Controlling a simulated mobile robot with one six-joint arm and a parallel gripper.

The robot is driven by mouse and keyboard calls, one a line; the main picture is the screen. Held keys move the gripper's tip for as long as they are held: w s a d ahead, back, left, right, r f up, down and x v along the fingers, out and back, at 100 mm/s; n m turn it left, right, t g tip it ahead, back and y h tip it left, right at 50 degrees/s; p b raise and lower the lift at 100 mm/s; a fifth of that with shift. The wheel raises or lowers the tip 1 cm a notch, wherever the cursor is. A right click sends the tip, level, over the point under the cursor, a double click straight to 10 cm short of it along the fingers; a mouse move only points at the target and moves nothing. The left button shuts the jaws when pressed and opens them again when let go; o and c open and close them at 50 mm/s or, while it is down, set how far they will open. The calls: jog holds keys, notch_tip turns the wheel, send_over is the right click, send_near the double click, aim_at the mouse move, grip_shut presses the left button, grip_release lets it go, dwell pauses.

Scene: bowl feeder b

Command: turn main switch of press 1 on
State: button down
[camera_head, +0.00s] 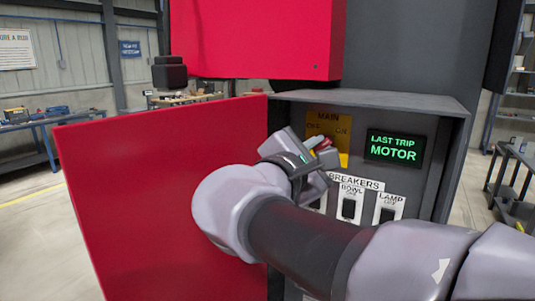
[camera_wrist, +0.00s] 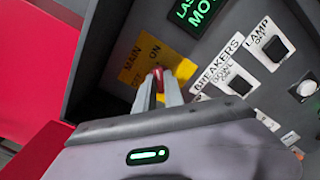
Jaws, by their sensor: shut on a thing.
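The main switch sits on a yellow plate (camera_head: 324,122) marked MAIN, OFF and ON, inside the open control box of the press. The plate also shows in the wrist view (camera_wrist: 136,66). My gripper (camera_wrist: 159,88) is shut on the red switch handle (camera_wrist: 157,74), which shows between its fingers. In the head view my gripper (camera_head: 318,155) is in front of the plate's lower part, and a bit of the red handle (camera_head: 323,145) shows. A yellow part (camera_wrist: 186,69) shows beside the handle. The fingers hide much of the switch, so I cannot tell which mark it points to.
A display (camera_head: 394,147) reading LAST TRIP MOTOR glows green right of the switch. Below are the bowl breaker (camera_head: 349,207) and lamp breaker (camera_head: 387,214). The red door (camera_head: 160,195) stands open at left. The box's dark top edge (camera_head: 370,99) overhangs the panel.

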dwell(0.5)
jog(key=c, duration=1.4)
grip_release()
jog(key=shift+c, duration=0.2)
jog(key=p+v, duration=0.4)
jog(key=v, duration=1.3)
jog(key=shift+s+a, duration=0.15)
jog(key=shift+s, duration=0.05)
